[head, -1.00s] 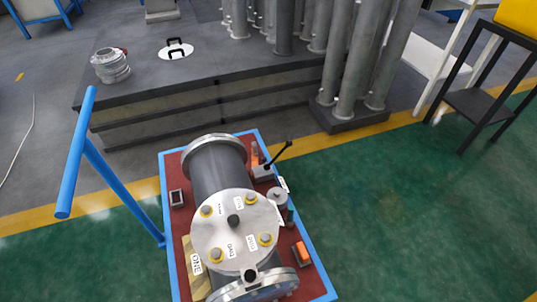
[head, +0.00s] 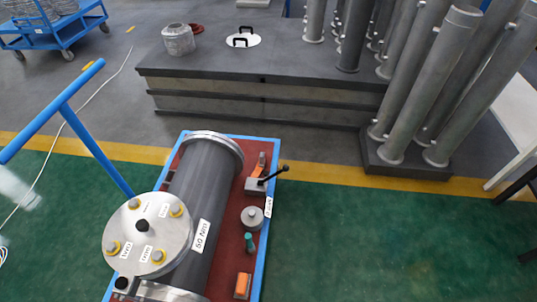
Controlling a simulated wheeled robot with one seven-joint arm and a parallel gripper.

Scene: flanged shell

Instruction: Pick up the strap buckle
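The flanged shell (head: 205,185) is a dark grey cylinder lying on a red board with a blue rim (head: 265,240). A round plate (head: 147,237) with yellow-ringed bolts covers its near left part. No part is labelled as the strap buckle, and I cannot tell for certain which it is. Small parts lie right of the shell: a grey block with a black lever (head: 262,184), an orange piece (head: 242,285) in a dark holder, and a round metal weight-like part (head: 252,217). The strip left of the shell is mostly hidden or too small to read. My gripper is not in view.
A blue handle (head: 70,100) rises at the left of the board. A low dark platform (head: 300,85) stands behind, carrying a metal fitting (head: 178,39) and a white lid. Tall grey pipes (head: 430,90) stand at the right. The green floor (head: 380,240) right of the board is clear.

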